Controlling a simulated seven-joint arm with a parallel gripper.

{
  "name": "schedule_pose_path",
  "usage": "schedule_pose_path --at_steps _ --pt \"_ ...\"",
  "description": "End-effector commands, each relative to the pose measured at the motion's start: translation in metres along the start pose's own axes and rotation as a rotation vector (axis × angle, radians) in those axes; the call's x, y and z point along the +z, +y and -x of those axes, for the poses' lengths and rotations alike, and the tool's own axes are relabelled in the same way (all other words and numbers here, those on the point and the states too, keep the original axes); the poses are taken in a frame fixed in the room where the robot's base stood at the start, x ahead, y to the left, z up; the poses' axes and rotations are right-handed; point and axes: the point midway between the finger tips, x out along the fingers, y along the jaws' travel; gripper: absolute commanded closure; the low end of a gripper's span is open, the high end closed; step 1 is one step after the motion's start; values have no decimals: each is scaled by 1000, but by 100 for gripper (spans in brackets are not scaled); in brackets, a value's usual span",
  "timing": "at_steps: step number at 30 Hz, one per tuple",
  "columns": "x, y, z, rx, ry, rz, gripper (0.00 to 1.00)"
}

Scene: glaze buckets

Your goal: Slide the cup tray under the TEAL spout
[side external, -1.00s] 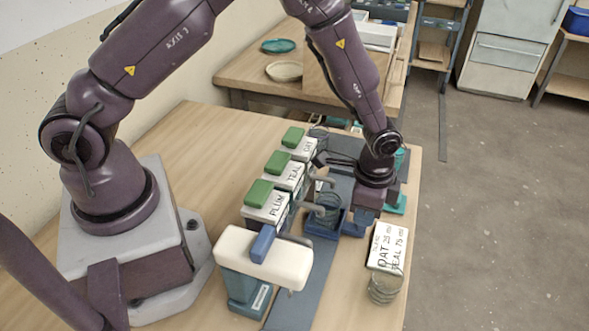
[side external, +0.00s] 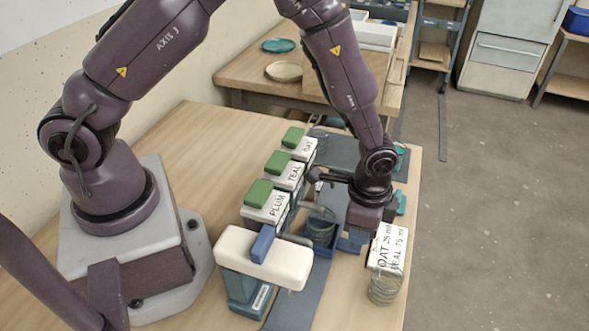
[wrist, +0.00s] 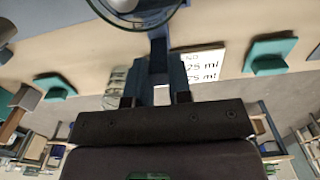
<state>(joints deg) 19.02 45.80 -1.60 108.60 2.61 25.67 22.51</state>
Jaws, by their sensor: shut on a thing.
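The blue cup tray (side external: 318,250) stands on the dark grey track, with a clear glass cup (side external: 322,226) on it. It is near the spout side of the PLUM bucket (side external: 266,207). The TEAL bucket (side external: 285,174) is further back, between PLUM and OAT (side external: 301,147); my wrist hides much of its spout area. My gripper (side external: 358,236) is low at the right of the tray, shut on its blue handle. In the wrist view the handle (wrist: 158,58) runs between the fingers, and the cup's rim (wrist: 140,22) shows at the top.
A white-topped unit with a blue lever (side external: 263,246) stands at the front. Teal stops (side external: 401,203) lie behind.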

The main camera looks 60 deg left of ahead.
Motion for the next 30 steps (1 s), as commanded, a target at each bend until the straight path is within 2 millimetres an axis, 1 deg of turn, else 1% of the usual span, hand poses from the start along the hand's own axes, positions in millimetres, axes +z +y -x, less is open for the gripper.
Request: schedule_pose_path --at_steps 4,5,6,7,14,17,30 --pt "-1 -1 1 -2 3 1 100" --pt "-1 -1 1 -2 3 1 74" --pt "-1 -1 1 -2 3 1 65" --pt "-1 -1 1 -2 2 1 60" --pt "0 -1 1 -1 1 0 60" --pt "0 -1 4 -1 2 0 60" --pt "-1 -1 56 -2 4 0 60"
